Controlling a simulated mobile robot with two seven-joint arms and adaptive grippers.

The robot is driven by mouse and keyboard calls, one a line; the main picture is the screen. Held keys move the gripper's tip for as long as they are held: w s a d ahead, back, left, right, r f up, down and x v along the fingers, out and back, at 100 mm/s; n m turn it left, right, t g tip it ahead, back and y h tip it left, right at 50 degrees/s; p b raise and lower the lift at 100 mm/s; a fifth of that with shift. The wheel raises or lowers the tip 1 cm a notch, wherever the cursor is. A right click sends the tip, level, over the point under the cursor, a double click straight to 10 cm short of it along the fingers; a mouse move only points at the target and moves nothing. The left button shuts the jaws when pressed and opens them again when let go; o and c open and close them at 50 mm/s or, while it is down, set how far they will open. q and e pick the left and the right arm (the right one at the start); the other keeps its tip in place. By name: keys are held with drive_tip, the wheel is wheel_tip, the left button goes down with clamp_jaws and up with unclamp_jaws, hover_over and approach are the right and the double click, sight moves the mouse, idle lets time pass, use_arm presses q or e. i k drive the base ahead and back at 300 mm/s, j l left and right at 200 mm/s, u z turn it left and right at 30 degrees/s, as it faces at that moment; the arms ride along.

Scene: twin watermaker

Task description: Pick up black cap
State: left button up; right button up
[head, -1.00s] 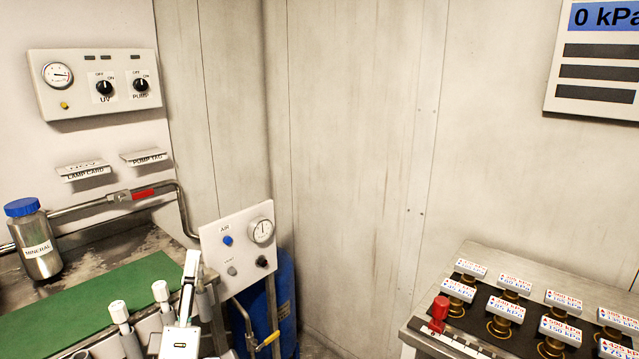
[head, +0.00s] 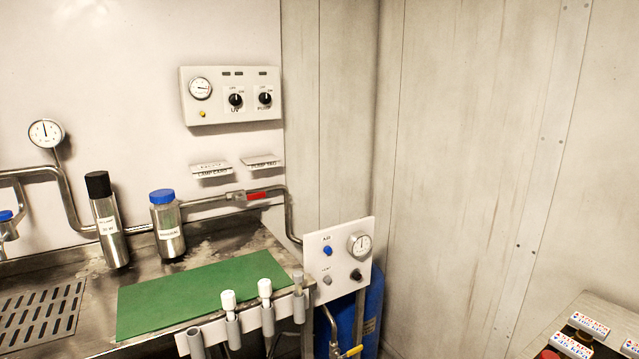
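The black cap (head: 97,184) sits on top of a tall steel bottle (head: 110,232) with a white label, standing upright at the back left of the steel counter. No gripper shows in the head view now, so I cannot see where either one is relative to the cap.
A blue-capped steel bottle (head: 167,228) stands just right of the black-capped one. A green mat (head: 195,295) lies in front, with a drain grate (head: 40,315) at left. White-topped tubes (head: 230,308) stand in holders along the front edge. A pipe (head: 70,200) runs behind.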

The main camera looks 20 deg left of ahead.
sight(98, 182)
drive_tip(key=u, duration=1.75)
